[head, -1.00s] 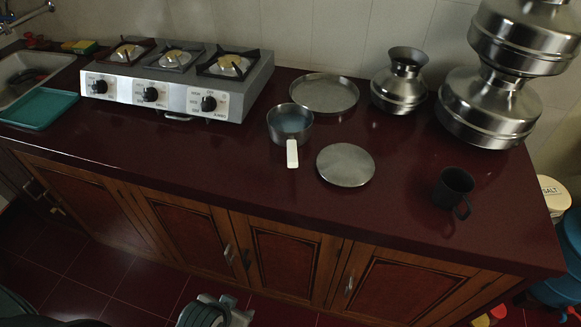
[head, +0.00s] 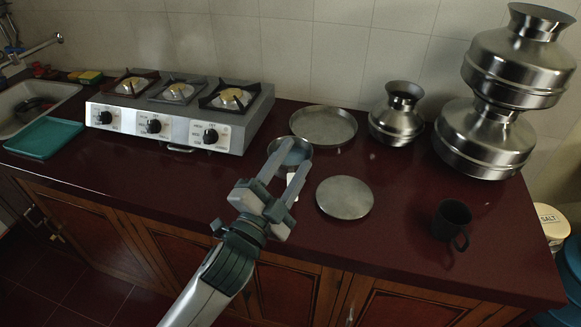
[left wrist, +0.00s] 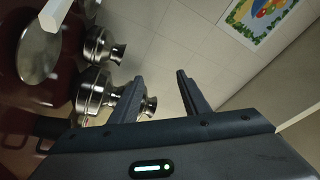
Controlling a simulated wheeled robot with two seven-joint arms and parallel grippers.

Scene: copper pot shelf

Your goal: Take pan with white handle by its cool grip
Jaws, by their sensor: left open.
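The small metal pan (head: 307,149) stands on the dark red counter, right of the stove. Its white handle (head: 291,182) points to the counter's front edge and is mostly hidden by my left gripper (head: 290,157). That gripper is open and empty, its fingers overlapping the pan in the head view. In the left wrist view the white handle (left wrist: 53,14) is at the top left, outside the open fingers (left wrist: 159,76), so it is not between them. My right gripper is not in view.
A flat metal disc (head: 345,197) lies right of the handle, and a round tray (head: 324,125) lies behind the pan. The three-burner stove (head: 180,112) stands left. Metal pots (head: 396,118) and a dark mug (head: 452,220) stand right. The front left counter is clear.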

